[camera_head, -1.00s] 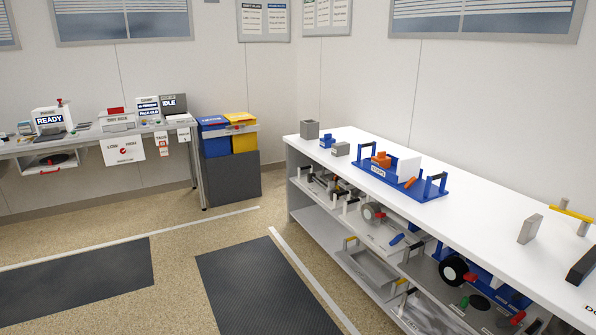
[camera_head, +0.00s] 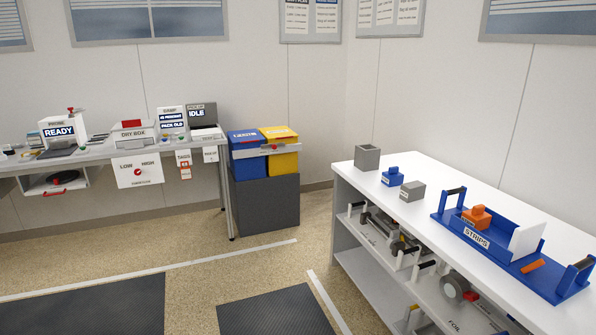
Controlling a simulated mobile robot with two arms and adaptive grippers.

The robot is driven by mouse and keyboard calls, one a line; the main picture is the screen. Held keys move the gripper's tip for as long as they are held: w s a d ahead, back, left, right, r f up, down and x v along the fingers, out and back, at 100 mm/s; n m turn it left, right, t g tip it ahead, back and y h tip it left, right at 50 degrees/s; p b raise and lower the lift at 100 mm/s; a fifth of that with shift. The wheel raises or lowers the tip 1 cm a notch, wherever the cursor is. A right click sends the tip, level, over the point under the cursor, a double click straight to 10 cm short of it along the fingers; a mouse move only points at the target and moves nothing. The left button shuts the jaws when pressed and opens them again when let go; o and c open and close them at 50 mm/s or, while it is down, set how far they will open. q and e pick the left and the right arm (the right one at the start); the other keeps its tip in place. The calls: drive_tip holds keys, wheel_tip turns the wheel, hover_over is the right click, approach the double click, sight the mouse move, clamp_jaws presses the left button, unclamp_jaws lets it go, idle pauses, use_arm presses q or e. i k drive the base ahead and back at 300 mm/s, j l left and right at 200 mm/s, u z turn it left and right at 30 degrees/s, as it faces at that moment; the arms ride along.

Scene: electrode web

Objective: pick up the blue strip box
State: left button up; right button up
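A blue tray-like box (camera_head: 503,257) with a white label reading STRIPS lies on the white bench at the right in the head view. It has a black-topped upright handle at each end. An orange block (camera_head: 477,217) sits in its left part, a white panel (camera_head: 527,237) stands upright near its middle, and a small orange piece (camera_head: 532,266) lies to the right of the panel. Neither of my grippers is in view.
The white bench (camera_head: 437,178) also bears a grey open cube, a small blue block (camera_head: 392,177) and a grey block (camera_head: 412,191). Blue and yellow bins (camera_head: 279,162) stand on a dark base in the corner. The left table holds several devices. Open floor lies between.

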sight(391, 178)
drive_tip(key=i, duration=0.55)
drive_tip(key=i+j+z, duration=0.1)
drive_tip(key=i, duration=0.5)
drive_tip(key=i+j, duration=0.15)
drive_tip(key=i, duration=0.4)
